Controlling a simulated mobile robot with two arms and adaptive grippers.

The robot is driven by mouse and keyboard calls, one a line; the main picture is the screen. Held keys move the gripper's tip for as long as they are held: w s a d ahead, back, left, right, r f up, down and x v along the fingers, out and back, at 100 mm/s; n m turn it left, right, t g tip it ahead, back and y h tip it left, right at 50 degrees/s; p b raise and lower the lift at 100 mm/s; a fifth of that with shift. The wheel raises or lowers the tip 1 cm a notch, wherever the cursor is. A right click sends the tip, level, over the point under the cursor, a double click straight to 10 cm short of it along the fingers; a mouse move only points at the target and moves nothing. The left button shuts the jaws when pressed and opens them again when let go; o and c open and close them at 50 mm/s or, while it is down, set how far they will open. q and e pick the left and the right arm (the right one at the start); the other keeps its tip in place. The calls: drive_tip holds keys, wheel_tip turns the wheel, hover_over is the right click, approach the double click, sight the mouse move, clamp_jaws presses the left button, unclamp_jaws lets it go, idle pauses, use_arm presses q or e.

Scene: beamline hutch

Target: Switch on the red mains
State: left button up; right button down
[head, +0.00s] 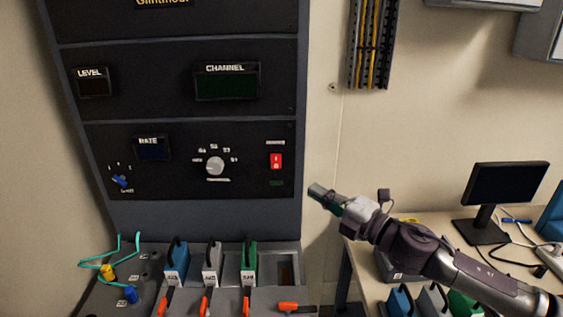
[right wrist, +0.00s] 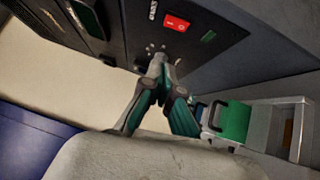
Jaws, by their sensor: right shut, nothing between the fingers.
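The red mains switch (head: 276,161) is a small red rocker on the lower right of the black rack panel (head: 180,190). It also shows near the top of the right wrist view (right wrist: 177,22). My right gripper (head: 318,191) is shut and empty. In the head view it is to the right of the rack and a little below the switch, apart from it. In the right wrist view its closed fingertips (right wrist: 158,62) point up toward the panel, below the switch. My left gripper is not in view.
A white knob (head: 215,166) and a blue knob (head: 120,181) are on the same panel. Below stand blue, grey and green handled modules (head: 249,262) with orange levers (head: 288,307). A desk with a monitor (head: 506,190) is at right.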

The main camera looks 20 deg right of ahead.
drive_tip(key=w, duration=0.1)
drive_tip(key=p, duration=0.4)
approach(271, 157)
drive_tip(key=s+a, duration=0.1)
drive_tip(key=a, duration=0.2)
drive_tip(key=w, duration=0.1)
drive_tip(key=w+p, duration=0.1)
drive_tip(key=w, duration=0.1)
drive_tip(key=w+p, duration=0.1)
drive_tip(key=w, duration=0.1)
drive_tip(key=shift+w+a+r, duration=0.1)
drive_tip(key=shift+a+r, duration=0.15)
drive_tip(key=shift+r, duration=0.1)
drive_tip(key=shift+w+d, duration=0.25)
drive_tip(key=shift+w, duration=0.2)
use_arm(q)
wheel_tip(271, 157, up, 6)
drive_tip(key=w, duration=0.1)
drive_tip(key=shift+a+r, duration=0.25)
use_arm(e)
drive_tip(key=shift+w, duration=0.1)
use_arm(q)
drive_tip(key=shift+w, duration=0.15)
